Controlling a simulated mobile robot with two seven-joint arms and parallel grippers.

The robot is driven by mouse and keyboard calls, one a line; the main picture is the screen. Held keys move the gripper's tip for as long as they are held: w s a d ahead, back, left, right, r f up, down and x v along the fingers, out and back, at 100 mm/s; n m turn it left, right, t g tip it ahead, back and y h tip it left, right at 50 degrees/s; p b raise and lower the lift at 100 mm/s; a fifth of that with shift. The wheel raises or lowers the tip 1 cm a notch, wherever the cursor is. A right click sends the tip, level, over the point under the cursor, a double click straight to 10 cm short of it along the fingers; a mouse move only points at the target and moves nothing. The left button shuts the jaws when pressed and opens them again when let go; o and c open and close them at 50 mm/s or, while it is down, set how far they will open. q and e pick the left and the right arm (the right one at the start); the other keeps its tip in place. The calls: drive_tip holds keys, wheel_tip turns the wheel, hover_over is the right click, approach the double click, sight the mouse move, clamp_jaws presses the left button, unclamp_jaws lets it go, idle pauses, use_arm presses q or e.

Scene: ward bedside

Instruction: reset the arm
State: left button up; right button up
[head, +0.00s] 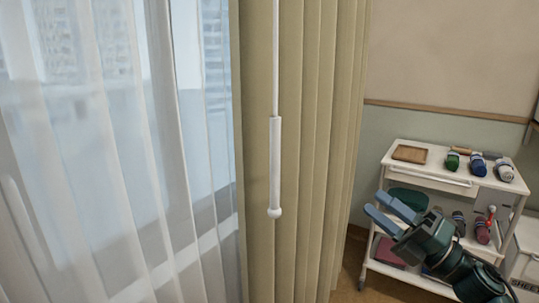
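My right gripper (374,202) is in the lower right of the head view, its arm coming in from the bottom right corner. Its two blue-grey fingers point up and left and stand apart, with nothing between them. It shows in front of the white trolley's left side; I cannot tell how far it is from the trolley. My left gripper and arm are not in view.
A white trolley (435,176) holds a wooden tray (410,153), several rolled items and a green bowl (407,198). A beige curtain (310,130), a white wand (275,165) and a sheer curtain (110,150) fill the left and middle. A white bin stands at bottom right.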

drive_tip(key=s+a+f+m+t+h, duration=0.1)
drive_tip(key=s+f+m+h, duration=0.25)
drive_tip(key=f+m, duration=0.4)
drive_tip(key=s+a+f+m+t+h+p, duration=0.1)
drive_tip(key=s+f+m+h, duration=0.1)
drive_tip(key=f+m+h, duration=0.45)
drive_tip(key=s+f+m+t+h, duration=0.1)
drive_tip(key=s+f+m+h, duration=0.15)
drive_tip(key=f+m, duration=0.6)
drive_tip(key=s+a+f+m+g+h, duration=0.1)
drive_tip(key=s+a+f+m+g, duration=0.1)
drive_tip(key=s+f, duration=0.4)
drive_tip(key=s+a+f+m+g+h, duration=0.1)
drive_tip(key=s+a+f+m+g, duration=0.1)
drive_tip(key=s+f+m+g, duration=0.2)
drive_tip(key=s+f+m, duration=0.1)
drive_tip(key=s+f, duration=0.2)
drive_tip(key=shift+s+f+g+p, duration=0.15)
drive_tip(key=shift+s+g+p, duration=0.15)
drive_tip(key=shift+s+p, duration=0.1)
drive_tip(key=shift+a, duration=0.15)
